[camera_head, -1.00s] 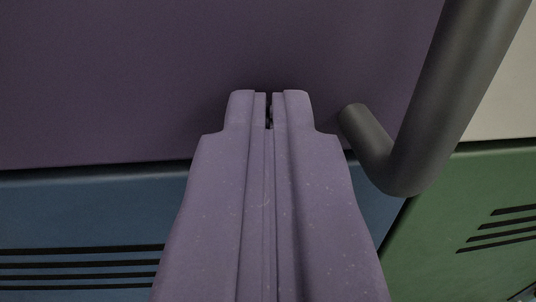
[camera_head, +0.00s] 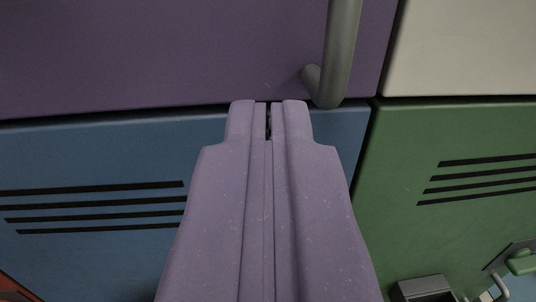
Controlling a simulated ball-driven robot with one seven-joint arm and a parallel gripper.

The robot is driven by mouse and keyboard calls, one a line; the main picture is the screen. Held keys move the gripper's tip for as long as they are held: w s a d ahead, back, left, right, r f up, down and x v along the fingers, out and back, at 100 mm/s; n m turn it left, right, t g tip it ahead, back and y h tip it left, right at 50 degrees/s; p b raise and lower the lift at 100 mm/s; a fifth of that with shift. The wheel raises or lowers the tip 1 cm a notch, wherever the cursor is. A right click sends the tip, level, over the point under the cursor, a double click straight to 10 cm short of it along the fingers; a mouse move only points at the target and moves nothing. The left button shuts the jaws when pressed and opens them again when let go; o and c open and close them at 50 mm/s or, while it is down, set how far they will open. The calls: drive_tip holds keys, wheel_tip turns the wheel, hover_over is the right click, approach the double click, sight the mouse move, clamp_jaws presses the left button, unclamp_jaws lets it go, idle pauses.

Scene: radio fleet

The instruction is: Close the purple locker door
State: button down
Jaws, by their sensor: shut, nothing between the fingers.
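The purple locker door (camera_head: 180,50) fills the upper left of the view. Its face looks about flush with the neighbouring doors, with a thin dark gap along its lower edge. A grey bar handle (camera_head: 341,50) stands out from it near its right edge. My gripper (camera_head: 268,103) is shut and empty, its fingertips over the door's lower edge, left of the handle's lower end. I cannot tell whether the fingertips touch the door.
A blue locker door (camera_head: 100,160) with dark vent slots lies below the purple one. A green locker door (camera_head: 400,190) is at the right, under a pale door (camera_head: 460,50). A grey box-like thing (camera_head: 423,289) and green-and-white things (camera_head: 522,262) show at the lower right.

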drive_tip(key=s, duration=0.8)
drive_tip(key=a+r+g+h+b, duration=0.1)
drive_tip(key=a+r+b, duration=0.5)
drive_tip(key=r+b, duration=0.45)
drive_tip(key=s+a+r+g+y+b, duration=0.1)
drive_tip(key=s+a+r+b, duration=0.3)
drive_tip(key=s, duration=0.6)
drive_tip(key=a+y+b, duration=0.1)
drive_tip(key=a+b, duration=0.1)
drive_tip(key=shift+s+a+r+n+g, duration=0.2)
drive_tip(key=shift+a+n+g, duration=0.1)
drive_tip(key=shift+a+n, duration=0.1)
drive_tip(key=shift+f, duration=0.1)
